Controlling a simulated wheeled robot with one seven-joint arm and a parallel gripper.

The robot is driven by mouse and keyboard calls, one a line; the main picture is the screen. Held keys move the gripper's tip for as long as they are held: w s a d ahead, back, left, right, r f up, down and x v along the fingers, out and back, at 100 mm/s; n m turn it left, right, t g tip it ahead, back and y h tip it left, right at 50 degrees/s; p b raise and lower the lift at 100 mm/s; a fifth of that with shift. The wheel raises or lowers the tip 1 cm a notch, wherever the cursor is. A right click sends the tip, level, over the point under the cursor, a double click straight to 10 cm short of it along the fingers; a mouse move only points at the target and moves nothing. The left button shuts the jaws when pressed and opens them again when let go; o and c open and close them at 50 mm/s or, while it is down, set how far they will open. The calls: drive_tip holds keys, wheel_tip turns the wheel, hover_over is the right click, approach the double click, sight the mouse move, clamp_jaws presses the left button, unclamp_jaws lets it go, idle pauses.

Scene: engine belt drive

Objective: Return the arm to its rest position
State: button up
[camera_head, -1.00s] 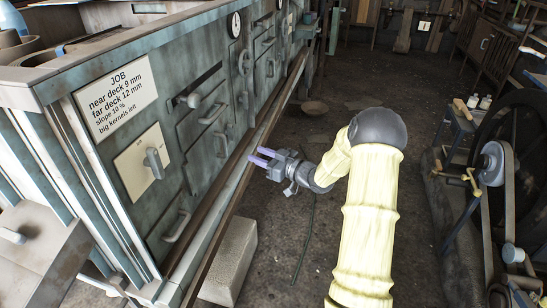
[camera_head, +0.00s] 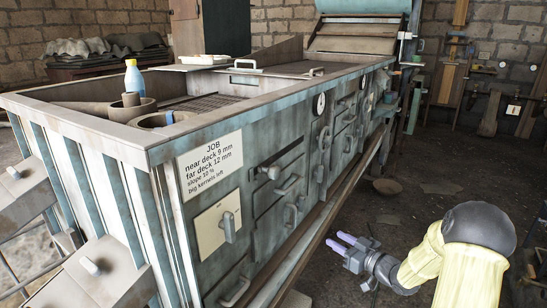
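My gripper (camera_head: 341,243) is at the lower right of the head view, on the end of my pale yellow arm (camera_head: 455,265).
The teal machine (camera_head: 262,205) fills the left and middle, with a JOB sign (camera_head: 211,164), levers and handles on its front. A blue bottle (camera_head: 134,78) and pots stand on top. A bowl (camera_head: 386,187) lies on the floor. Floor (camera_head: 435,180) behind my arm looks mostly clear.

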drive_tip(key=s+a+m+g+h, duration=0.2)
drive_tip(key=s+a+g+h, duration=0.15)
drive_tip(key=s, duration=0.55)
drive_tip(key=s+a+m+g+h, duration=0.3)
drive_tip(key=s+g, duration=0.1)
drive_tip(key=s, duration=0.6)
drive_tip(key=s+a+m+g+h, duration=0.2)
drive_tip(key=s+a+g+h, duration=0.15)
drive_tip(key=s, duration=0.55)
wheel_tip(320, 180, up, 36)
drive_tip(key=p, duration=3.6)
drive_tip(key=shift+w+d+f+g, duration=0.15)
drive_tip(key=shift+g, duration=0.15)
